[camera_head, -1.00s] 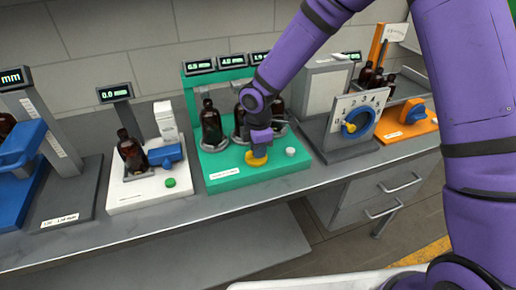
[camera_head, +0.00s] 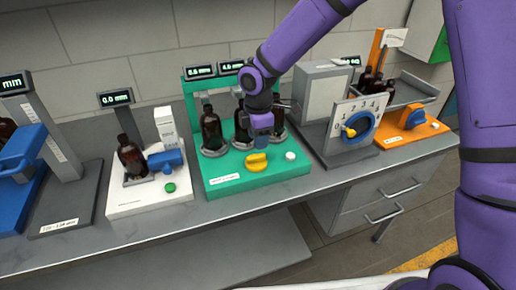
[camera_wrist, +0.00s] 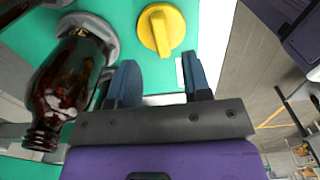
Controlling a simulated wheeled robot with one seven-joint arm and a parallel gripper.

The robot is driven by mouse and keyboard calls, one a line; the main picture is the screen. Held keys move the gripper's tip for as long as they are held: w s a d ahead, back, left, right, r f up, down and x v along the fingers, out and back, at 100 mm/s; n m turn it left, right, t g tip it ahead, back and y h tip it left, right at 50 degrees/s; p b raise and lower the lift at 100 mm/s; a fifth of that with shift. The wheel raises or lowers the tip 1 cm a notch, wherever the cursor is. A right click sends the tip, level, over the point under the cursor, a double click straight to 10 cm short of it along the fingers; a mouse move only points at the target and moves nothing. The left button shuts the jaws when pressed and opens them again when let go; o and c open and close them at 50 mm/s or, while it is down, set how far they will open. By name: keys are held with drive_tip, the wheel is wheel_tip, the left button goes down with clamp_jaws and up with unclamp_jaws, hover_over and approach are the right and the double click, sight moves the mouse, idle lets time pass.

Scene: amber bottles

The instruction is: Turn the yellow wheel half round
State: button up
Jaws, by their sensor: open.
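The yellow wheel (camera_head: 256,162) is a round knob with a raised grip bar, on the front of the green station (camera_head: 225,181). It also shows in the wrist view (camera_wrist: 161,29), its bar running nearly along the picture's height. My gripper (camera_head: 262,132) hangs above and behind the wheel in the head view, apart from it. In the wrist view its two blue fingers (camera_wrist: 158,74) are spread with nothing between them, and the wheel lies beyond their tips. An amber bottle (camera_wrist: 68,85) is close beside the left finger.
Amber bottles, one at the left (camera_head: 211,130), stand in holders behind the wheel. A white knob (camera_head: 290,155) sits right of it. A white station (camera_head: 130,200) stands left; a dial board (camera_head: 356,122) and an orange station (camera_head: 405,135) stand right.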

sight(258, 155)
drive_tip(key=shift+r, duration=2.2)
drive_tip(key=shift+r, duration=0.1)
drive_tip(key=s+d+r+m+t+h, duration=0.1)
drive_tip(key=s+d+r+m, duration=0.4)
drive_tip(key=d+r, duration=0.3)
drive_tip(key=s+d+r+m+t, duration=0.2)
drive_tip(key=s+d+r+m, duration=0.25)
drive_tip(key=d+r, duration=0.4)
drive_tip(key=s+d+r+m+t, duration=0.1)
drive_tip(key=s+d+r+m, duration=0.1)
drive_tip(key=s+d+m, duration=0.3)
drive_tip(key=s+d+r+m+t+y, duration=0.1)
drive_tip(key=s+d+r+m, duration=0.2)
drive_tip(key=s, duration=0.9)
drive_tip(key=d+m, duration=0.2)
drive_tip(key=m, duration=0.1)
drive_tip(key=shift+s+m, duration=0.2)
drive_tip(key=shift+m, duration=0.15)
drive_tip(key=shift+w+r, duration=0.1)
drive_tip(key=shift+r, duration=0.05)
